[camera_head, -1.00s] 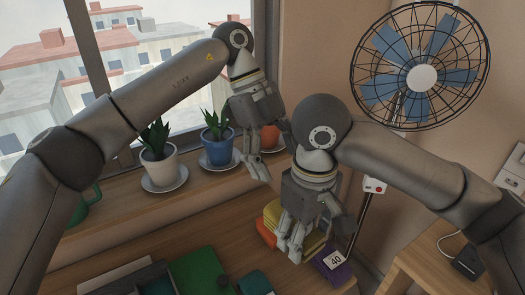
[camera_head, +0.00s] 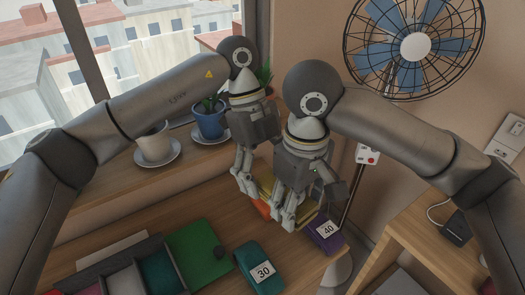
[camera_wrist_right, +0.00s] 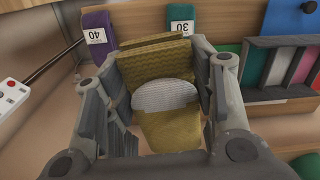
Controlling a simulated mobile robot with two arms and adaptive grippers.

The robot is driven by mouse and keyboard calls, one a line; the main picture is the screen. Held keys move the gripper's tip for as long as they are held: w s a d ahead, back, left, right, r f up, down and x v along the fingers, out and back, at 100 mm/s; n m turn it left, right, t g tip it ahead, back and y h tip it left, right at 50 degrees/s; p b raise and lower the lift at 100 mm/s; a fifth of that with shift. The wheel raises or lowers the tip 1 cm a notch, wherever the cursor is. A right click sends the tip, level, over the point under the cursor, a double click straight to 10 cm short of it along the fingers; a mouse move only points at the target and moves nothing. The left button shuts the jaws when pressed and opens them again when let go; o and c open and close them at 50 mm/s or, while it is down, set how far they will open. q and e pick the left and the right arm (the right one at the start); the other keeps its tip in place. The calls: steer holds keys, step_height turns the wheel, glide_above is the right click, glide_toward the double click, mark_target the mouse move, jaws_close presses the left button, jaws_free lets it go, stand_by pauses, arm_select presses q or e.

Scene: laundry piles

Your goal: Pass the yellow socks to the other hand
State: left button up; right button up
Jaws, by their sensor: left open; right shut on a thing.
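The yellow socks (camera_wrist_right: 160,62) show as a folded mustard bundle with a pale band between the fingers of my right gripper (camera_wrist_right: 162,105) in the right wrist view. In the head view my right gripper (camera_head: 288,216) points down and mostly hides the socks; a yellow part (camera_head: 307,217) shows beside its fingers. My left gripper (camera_head: 243,182) is open and points down, just left of the right one. It looks empty. Whether it touches the socks cannot be told.
Purple socks marked 40 (camera_head: 324,233) and teal socks marked 30 (camera_head: 260,268) lie on the desk. A green folder (camera_head: 198,252) and a divided tray (camera_head: 120,279) are at the lower left. Potted plants (camera_head: 209,120) stand on the ledge behind. A fan (camera_head: 416,46) is at right.

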arm_select(q)
steer(key=shift+s+d+f, duration=0.15)
steer(key=shift+s+f, duration=0.05)
steer(key=shift+f, duration=0.45)
steer(key=c, duration=1.1)
arm_select(e)
steer(key=o, duration=1.1)
steer(key=shift+a, duration=0.1)
